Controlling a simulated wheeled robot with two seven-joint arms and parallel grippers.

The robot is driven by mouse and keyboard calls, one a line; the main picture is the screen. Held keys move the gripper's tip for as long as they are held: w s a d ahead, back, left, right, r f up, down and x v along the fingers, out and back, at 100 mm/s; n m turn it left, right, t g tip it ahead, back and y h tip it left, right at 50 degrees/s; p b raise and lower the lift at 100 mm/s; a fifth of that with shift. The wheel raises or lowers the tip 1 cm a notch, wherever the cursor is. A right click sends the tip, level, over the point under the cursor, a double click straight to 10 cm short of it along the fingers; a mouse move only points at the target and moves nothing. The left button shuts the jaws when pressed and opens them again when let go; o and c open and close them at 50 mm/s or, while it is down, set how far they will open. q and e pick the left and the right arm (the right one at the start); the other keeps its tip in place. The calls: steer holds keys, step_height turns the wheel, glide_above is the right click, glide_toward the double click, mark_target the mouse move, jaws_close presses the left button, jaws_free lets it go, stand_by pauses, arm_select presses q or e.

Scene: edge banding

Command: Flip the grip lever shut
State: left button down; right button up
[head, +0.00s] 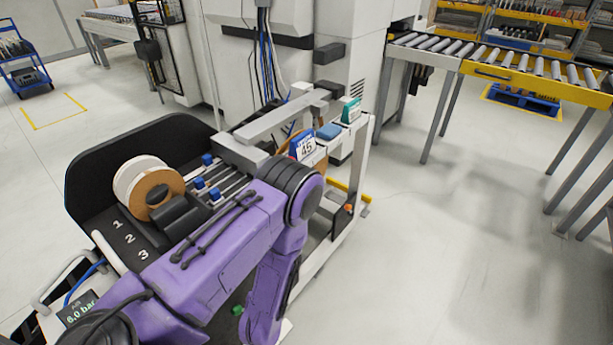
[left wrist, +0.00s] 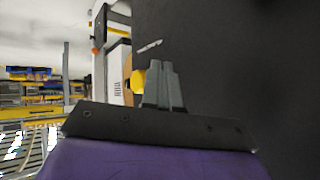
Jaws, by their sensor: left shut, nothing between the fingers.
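My left gripper (left wrist: 164,85) shows in the left wrist view with its grey fingers together and nothing between them. A round yellow part (left wrist: 138,80) shows just left of the fingers, partly behind them. I cannot tell whether it is the grip lever or whether the fingers touch it. A dark panel (left wrist: 240,70) fills the right of that view. In the head view my purple left arm crosses the machine and bends down at its right side, and its gripper is hidden. No grip lever can be made out for sure there. My right gripper is not in view.
The machine carries a white roll (head: 137,172) in a black tray (head: 95,170), several blue clips (head: 207,160), a "45" sign (head: 304,146) and a pressure display (head: 76,310). A roller conveyor (head: 500,62) stands at the back right. The floor (head: 450,230) right of the machine is clear.

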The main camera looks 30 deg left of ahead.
arm_select(q)
steer(key=w+a+r+t+y+b, duration=0.1)
steer(key=w+r+t+y+b, duration=0.25)
steer(key=w, duration=0.65)
steer(key=w+r+t+y+b, duration=0.2)
steer(key=w+r+t+y, duration=0.15)
steer(key=w, duration=0.75)
steer(key=w+d+r+n+g+y+b, duration=0.1)
steer(key=w+r+n+g+y+b, duration=0.15)
steer(key=w+r+y, duration=0.3)
steer(key=d+r+n+g+y+b, duration=0.1)
steer(key=d+r+n+g+b, duration=0.4)
steer(key=d+r+n+g, duration=0.5)
steer(key=s+n+g, duration=0.1)
steer(key=n+g, duration=0.1)
steer(key=g, duration=0.2)
steer(key=shift+d+r+g+y+b, duration=0.2)
steer(key=shift+r+g+y+b, duration=0.05)
steer(key=shift+g+y+b, duration=0.15)
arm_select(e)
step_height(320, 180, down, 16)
arm_select(q)
steer(key=shift+n, duration=0.25)
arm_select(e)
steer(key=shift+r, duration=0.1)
